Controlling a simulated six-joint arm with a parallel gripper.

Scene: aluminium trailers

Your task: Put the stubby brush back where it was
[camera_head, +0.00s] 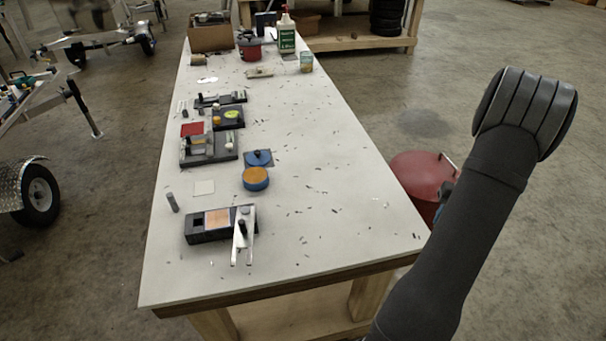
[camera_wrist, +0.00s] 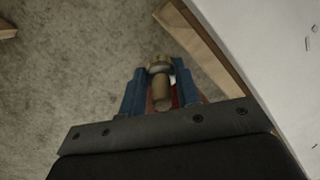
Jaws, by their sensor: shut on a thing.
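My gripper (camera_wrist: 160,84) shows in the wrist view with blue fingers on both sides of a short, tan, rounded piece with a brassy band, which looks like the stubby brush (camera_wrist: 161,90). The gripper is shut on it. Both are over the concrete floor, just off the table edge, not above the tabletop. In the head view my dark arm rises at the right, and the gripper and brush are mostly hidden behind it. I cannot tell which spot on the table (camera_head: 330,200) is the brush's former place.
A black tray with an orange block (camera_head: 216,217), a white forked tool (camera_head: 243,235), a round orange-topped blue tin (camera_head: 255,179) and several dark trays line the table's left side. The right half is mostly clear apart from scattered chips. A red container (camera_head: 415,172) stands beside the table.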

